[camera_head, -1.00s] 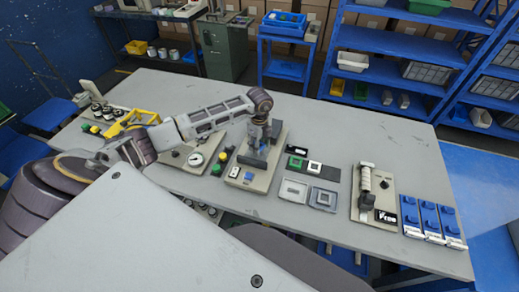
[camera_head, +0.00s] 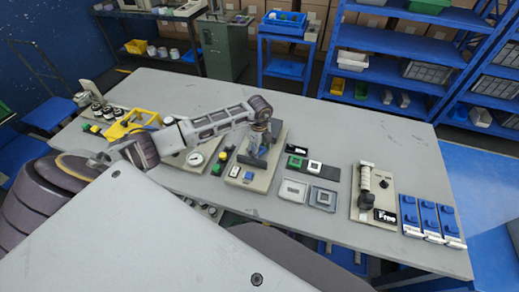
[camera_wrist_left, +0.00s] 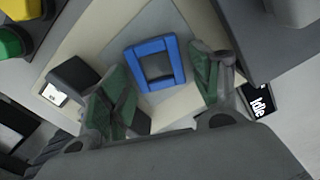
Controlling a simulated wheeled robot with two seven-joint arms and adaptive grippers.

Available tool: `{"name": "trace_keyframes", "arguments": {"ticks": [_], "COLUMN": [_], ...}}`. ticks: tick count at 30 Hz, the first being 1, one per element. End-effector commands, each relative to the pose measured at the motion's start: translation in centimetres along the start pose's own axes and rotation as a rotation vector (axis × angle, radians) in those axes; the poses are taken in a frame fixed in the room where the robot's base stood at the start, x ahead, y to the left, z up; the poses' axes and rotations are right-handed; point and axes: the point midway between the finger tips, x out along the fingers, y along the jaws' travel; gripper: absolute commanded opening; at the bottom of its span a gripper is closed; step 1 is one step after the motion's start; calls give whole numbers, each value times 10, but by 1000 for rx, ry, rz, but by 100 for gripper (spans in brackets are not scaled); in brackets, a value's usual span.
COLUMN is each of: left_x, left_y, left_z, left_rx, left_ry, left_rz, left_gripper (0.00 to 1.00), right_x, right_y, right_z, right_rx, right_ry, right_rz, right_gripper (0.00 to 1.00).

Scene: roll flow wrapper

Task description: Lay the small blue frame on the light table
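The small blue frame (camera_wrist_left: 155,63), a square ring, lies on a pale plate in the left wrist view. My left gripper (camera_wrist_left: 162,90) is open, with its green-padded fingers apart on either side of the frame. I cannot tell whether either finger touches it. In the head view my left gripper (camera_head: 262,143) is low over a beige station (camera_head: 252,183) near the middle of the table, and the frame is not clearly visible there. I cannot tell for sure which surface is the light table. My right gripper is not in view.
A dark mat (camera_head: 322,174) holding small square pieces, a white square tray (camera_head: 293,191) and a grey tray (camera_head: 322,198) lie right of the station. Farther right are a lever device (camera_head: 364,190) and blue units (camera_head: 430,218). The grey table's (camera_head: 350,122) back right is clear.

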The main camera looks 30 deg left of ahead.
Motion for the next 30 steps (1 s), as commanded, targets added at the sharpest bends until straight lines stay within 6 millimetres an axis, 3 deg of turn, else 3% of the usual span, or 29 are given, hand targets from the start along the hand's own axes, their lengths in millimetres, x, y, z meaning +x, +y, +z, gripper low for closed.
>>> {"name": "trace_keyframes", "arguments": {"ticks": [17, 30], "left_x": [-9, -68], "left_y": [-1, -1], "left_z": [0, 1], "left_rx": [0, 1], "left_ry": [0, -1], "left_rz": [-2, -3], "left_gripper": [67, 67], "right_x": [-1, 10], "right_y": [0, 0], "right_z": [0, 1], "right_rx": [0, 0], "right_ry": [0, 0], "right_rz": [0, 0], "right_gripper": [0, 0]}}
